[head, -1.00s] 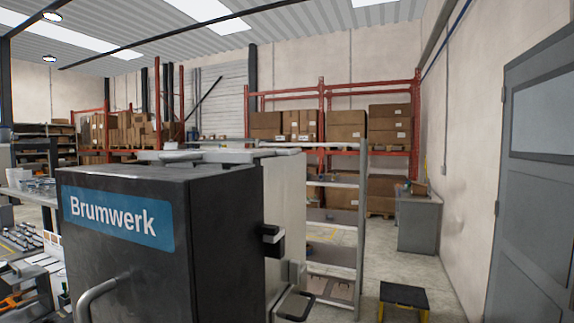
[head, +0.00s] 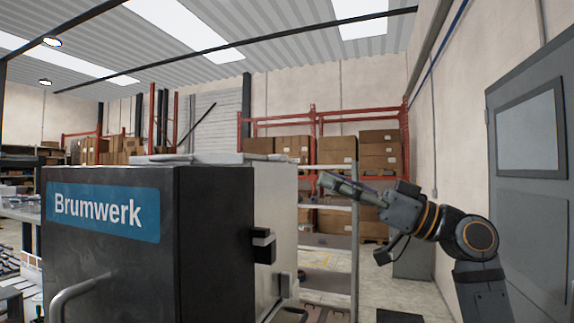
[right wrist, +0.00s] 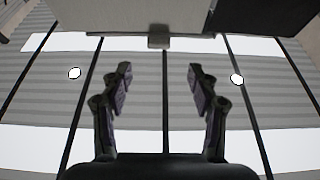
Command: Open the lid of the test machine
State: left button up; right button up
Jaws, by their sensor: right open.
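The test machine is a dark grey box (head: 110,260) with a blue "Brumwerk" label at the left of the head view. A curved grey handle (head: 75,292) is on its front, and a black latch-like block (head: 263,245) is on its right side. Behind the dark front is a lighter grey body (head: 275,205). My right gripper (head: 328,182) is raised to the right of the machine, pointing left, apart from it. In the right wrist view its two fingers (right wrist: 159,75) are spread with nothing between them. My left gripper does not show.
Grey shelving (head: 340,220) stands behind the machine on the right. Red racks with cardboard boxes (head: 337,150) line the back wall. A grey door (head: 530,165) is at the far right. A low step stool (head: 398,316) is partly visible at the bottom edge.

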aim_at(285, 160)
jog(key=p+x, duration=0.4)
jog(key=x, duration=0.5)
jog(key=shift+a+r+p, duration=0.2)
jog(key=shift+r+p, duration=0.05)
jog(key=shift+p, duration=0.15)
jog(key=shift+w+a, duration=0.35)
jog(key=shift+a, duration=0.05)
grip_shut()
